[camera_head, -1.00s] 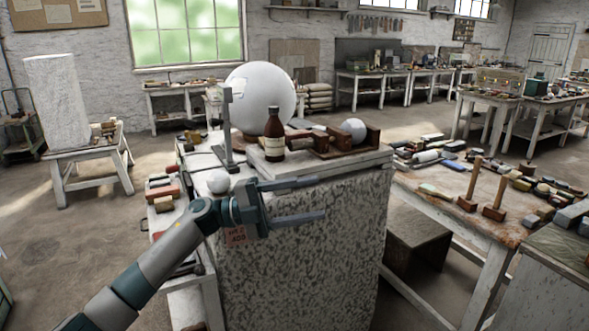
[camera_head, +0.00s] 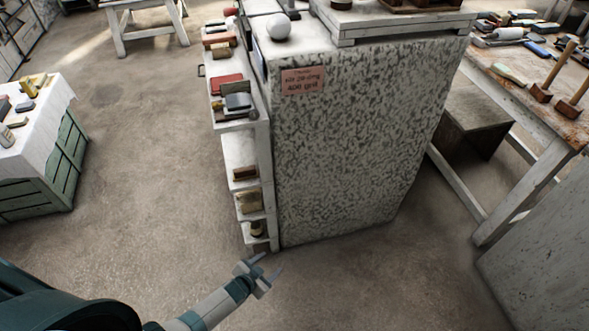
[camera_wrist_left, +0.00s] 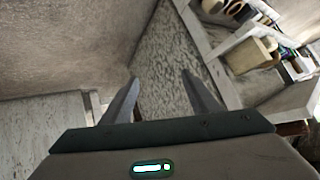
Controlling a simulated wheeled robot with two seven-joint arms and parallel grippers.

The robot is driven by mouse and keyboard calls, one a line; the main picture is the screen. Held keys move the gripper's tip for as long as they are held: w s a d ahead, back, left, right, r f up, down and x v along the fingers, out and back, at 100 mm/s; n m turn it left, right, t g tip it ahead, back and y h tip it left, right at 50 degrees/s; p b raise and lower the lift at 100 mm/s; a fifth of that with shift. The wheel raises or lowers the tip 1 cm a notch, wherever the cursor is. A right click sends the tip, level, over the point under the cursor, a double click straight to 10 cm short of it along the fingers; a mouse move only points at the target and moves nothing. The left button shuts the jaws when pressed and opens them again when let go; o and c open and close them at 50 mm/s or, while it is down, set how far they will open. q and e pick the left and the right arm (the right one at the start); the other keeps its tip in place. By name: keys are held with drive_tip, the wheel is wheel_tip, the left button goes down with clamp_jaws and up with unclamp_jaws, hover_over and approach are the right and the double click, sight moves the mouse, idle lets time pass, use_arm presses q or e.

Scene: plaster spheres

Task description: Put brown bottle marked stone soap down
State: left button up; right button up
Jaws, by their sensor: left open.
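My left gripper (camera_head: 271,262) is low over the floor at the bottom of the head view, near the foot of the speckled plinth (camera_head: 345,140). Its two fingers are apart with nothing between them. The left wrist view shows the same open, empty fingers (camera_wrist_left: 158,86), with the speckled plinth face behind them. The brown bottle cannot be made out in either current view. A small brown base (camera_head: 341,4) on the white board (camera_head: 400,28) on the plinth is cut off by the top edge; I cannot tell what it belongs to. My right gripper is out of view.
A cloth-covered green cabinet (camera_head: 52,165) is at the left, a workbench (camera_head: 540,110) at the right. Open floor lies between cabinet and plinth.

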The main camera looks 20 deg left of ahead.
use_arm(q)
drive_tip(key=s+f+n+g, duration=0.1)
drive_tip(key=s+f+g, duration=0.2)
drive_tip(key=s, duration=1.1)
drive_tip(key=s+f+n+g+y, duration=0.1)
drive_tip(key=s+f+g, duration=0.2)
drive_tip(key=s+f, duration=0.4)
drive_tip(key=s+f+n+g+y, duration=0.1)
drive_tip(key=s+f+g, duration=0.2)
drive_tip(key=s, duration=1.9)
wheel_tip(320, 180, down, 3)
drive_tip(key=shift+s+a+r, duration=0.2)
drive_tip(key=shift+s+a, duration=0.05)
drive_tip(key=shift+s, duration=0.15)
drive_tip(key=c, duration=0.6)
drive_tip(key=shift+s, duration=0.1)
